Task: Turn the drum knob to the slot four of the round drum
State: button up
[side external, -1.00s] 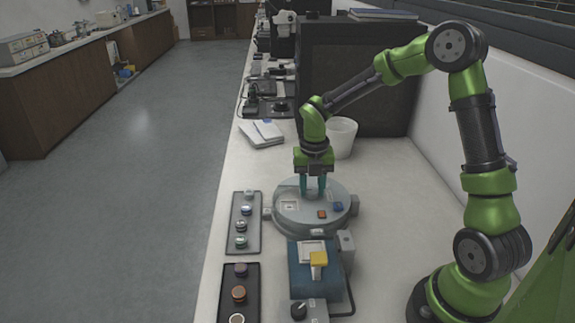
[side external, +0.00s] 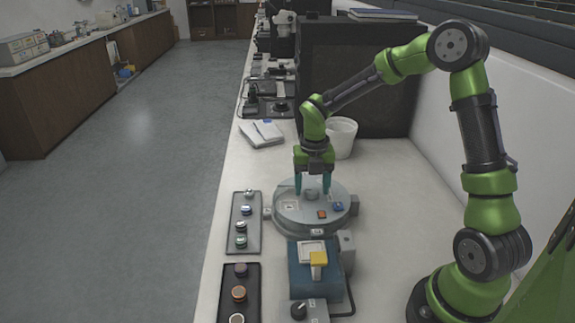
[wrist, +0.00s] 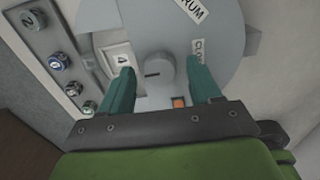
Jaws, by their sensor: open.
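The round drum (side external: 340,217) is a grey disc on the bench, and it also fills the top of the wrist view (wrist: 215,68). Its knob (side external: 311,194) stands at the middle; in the wrist view the knob (wrist: 158,68) is a grey round post with a dark mark at its left. A white label reading 4 (wrist: 121,60) lies left of the knob. My gripper (side external: 313,193) is open above the drum, its teal fingertips on either side of the knob. In the wrist view the fingers of my gripper (wrist: 160,75) are spread apart; contact with the knob is not seen.
A grey tray (side external: 244,223) with several numbered round pieces lies left of the drum, and a black tray (side external: 240,293) sits nearer. A blue press-like device (side external: 302,283) with a yellow part stands in front. A white bin (side external: 341,137) is behind. Bench right of the drum is clear.

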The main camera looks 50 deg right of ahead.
aim_at(312, 190)
notch_tip(312, 190, up, 16)
jog(key=shift+r, duration=0.25)
dwell(0.3)
